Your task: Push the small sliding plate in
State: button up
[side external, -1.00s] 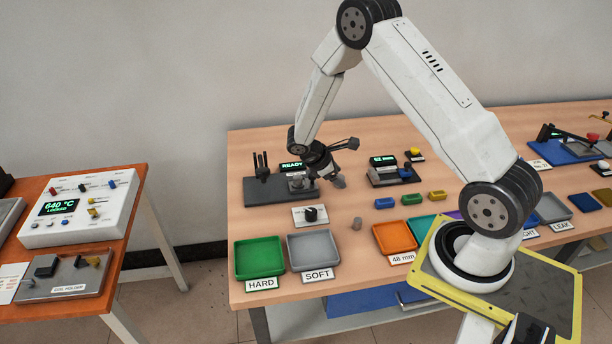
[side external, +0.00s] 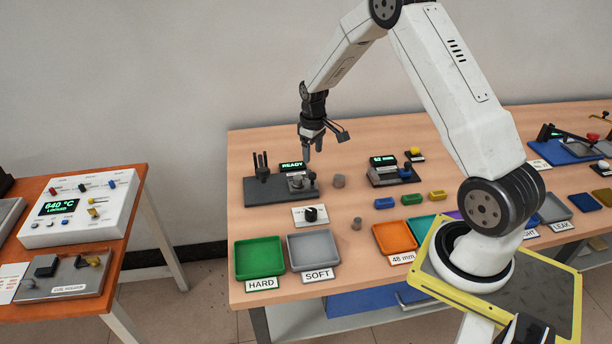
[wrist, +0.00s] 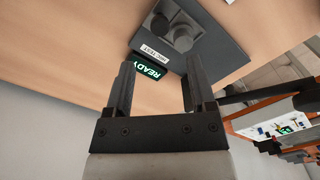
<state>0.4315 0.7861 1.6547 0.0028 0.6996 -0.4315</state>
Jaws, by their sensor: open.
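I cannot make out for certain which part is the small sliding plate. On the left orange bench stands the white heater box (side external: 82,215), its display reading 640 °C and LOCKED. In front of it lies the grey coil holder base (side external: 60,285) with a dark block (side external: 46,265) and a yellow knob (side external: 93,262). My gripper (side external: 313,154) is open and empty, fingers down, above the dark tester base (side external: 270,195) with the READY display (side external: 292,166) on the main table. The wrist view shows my open fingers (wrist: 157,62), with the tester beyond them.
Green HARD (side external: 260,278) and grey SOFT (side external: 314,269) trays lie at the front edge. A gap separates the two benches. A gauge (side external: 389,176) stands to the right.

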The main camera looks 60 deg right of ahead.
aim_at(312, 174)
jog(key=shift+f, duration=0.15)
jog(key=shift+f, duration=3.8)
grip_shut()
